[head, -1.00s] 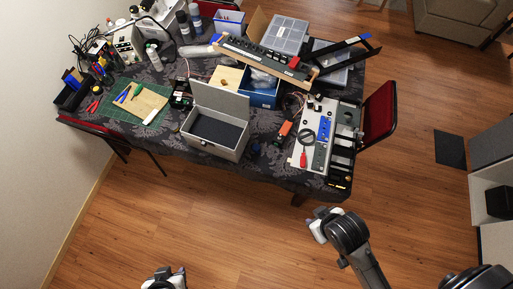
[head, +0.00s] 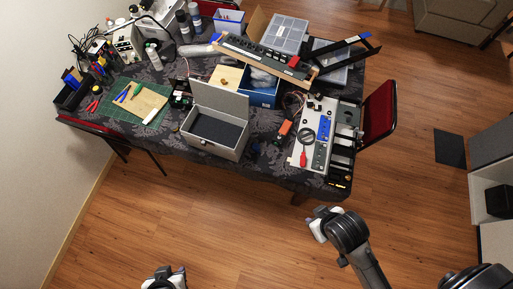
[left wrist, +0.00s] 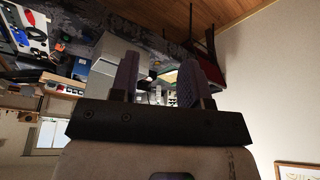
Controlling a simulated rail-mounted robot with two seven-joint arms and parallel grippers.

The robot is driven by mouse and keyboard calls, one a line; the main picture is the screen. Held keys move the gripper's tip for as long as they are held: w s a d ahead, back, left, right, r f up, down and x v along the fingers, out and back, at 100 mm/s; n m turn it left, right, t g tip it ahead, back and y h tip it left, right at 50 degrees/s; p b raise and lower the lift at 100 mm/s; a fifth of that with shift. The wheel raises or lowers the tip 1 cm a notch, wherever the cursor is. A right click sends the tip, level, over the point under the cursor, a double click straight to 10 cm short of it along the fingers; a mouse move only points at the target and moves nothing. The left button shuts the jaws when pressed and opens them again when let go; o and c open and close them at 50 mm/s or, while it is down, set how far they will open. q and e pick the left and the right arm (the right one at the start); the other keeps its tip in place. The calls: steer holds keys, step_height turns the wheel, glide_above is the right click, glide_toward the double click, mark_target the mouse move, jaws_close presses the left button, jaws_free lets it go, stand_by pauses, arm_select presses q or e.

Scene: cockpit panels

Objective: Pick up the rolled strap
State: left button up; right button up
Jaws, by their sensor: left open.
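A small dark blue item (head: 254,149) lies on the table just right of the grey box; it may be the rolled strap, but it is too small to tell. My left gripper (head: 166,279) is at the bottom edge of the head view, partly cut off, over the floor and well away from the table. In the left wrist view its two fingers (left wrist: 158,68) stand apart with nothing held between them. My right gripper (head: 318,223) is in front of the table's near right corner; its fingers do not show clearly.
An open grey box (head: 216,133) stands at the table's near edge. A white switch panel (head: 305,139) lies to its right, and a long black panel (head: 262,57) lies behind. A green cutting mat (head: 103,108) is at the left. A red chair (head: 380,112) stands beside the table. The floor in front is clear.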

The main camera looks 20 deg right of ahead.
arm_select(q)
steer(key=shift+o, duration=0.3)
steer(key=o, duration=0.5)
steer(key=shift+o, duration=0.2)
